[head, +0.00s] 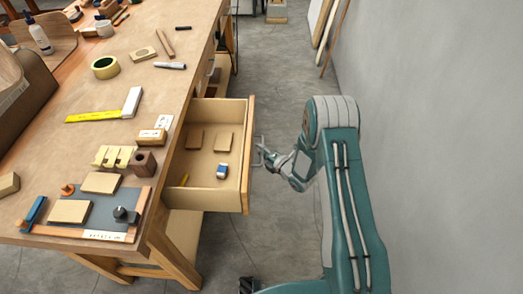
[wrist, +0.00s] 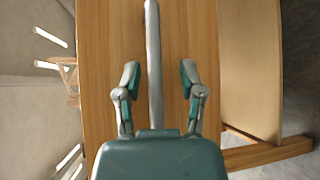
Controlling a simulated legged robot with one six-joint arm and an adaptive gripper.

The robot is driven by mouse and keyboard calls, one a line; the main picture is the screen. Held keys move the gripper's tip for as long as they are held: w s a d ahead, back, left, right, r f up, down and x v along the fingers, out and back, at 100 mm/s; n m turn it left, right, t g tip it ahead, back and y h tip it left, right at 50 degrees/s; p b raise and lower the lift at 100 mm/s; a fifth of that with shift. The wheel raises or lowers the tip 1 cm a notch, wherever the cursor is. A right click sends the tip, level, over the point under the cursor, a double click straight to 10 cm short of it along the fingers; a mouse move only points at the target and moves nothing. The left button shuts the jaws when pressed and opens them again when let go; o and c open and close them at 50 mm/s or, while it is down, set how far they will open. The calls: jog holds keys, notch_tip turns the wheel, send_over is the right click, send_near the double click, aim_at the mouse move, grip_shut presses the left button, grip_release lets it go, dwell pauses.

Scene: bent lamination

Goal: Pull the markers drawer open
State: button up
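A wooden drawer (head: 203,158) stands pulled out from the right side of the workbench in the head view, with its inside showing. No marker shows in it and I read no label on it. Its wooden front (wrist: 105,60) fills the middle of the wrist view. A grey bar handle (wrist: 153,50) runs upright in that picture. My gripper (wrist: 159,78) is open, with one finger on each side of the bar and a gap on both sides. In the head view my gripper (head: 265,153) is at the drawer front's outer side, by the handle.
The drawer holds two flat wooden pieces, a blue and white block (head: 222,171) and a yellow stick. The workbench (head: 115,50) carries tape (head: 105,67), a marker (head: 170,66) and several blocks. A grey wall (head: 440,110) stands at right; floor lies between.

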jog(key=v, duration=1.2)
jog(key=d+r+m+g+h, duration=0.1)
jog(key=d+r+m+h, duration=0.2)
jog(key=r, duration=0.5)
jog(key=d+r+m+h, duration=0.2)
jog(key=r+m+h, duration=0.2)
jog(key=r+m, duration=0.25)
jog(key=d+r+m+g+h, duration=0.1)
jog(key=d+r+m+h, duration=0.2)
jog(key=r, duration=0.5)
jog(key=s+a+r+m+g, duration=0.1)
jog(key=s+r+m, duration=0.2)
jog(key=s+m, duration=0.2)
jog(key=s+a+r+m+g, duration=0.1)
jog(key=s+r+m, duration=0.3)
jog(key=s, duration=0.8)
jog(key=s+a+r+m+g, duration=0.1)
jog(key=s+r+m+g, duration=0.2)
jog(key=s+m, duration=0.3)
jog(key=s+r, duration=0.1)
jog(key=s, duration=0.2)
jog(key=shift+a+h, duration=0.25)
jog(key=shift+h, duration=0.05)
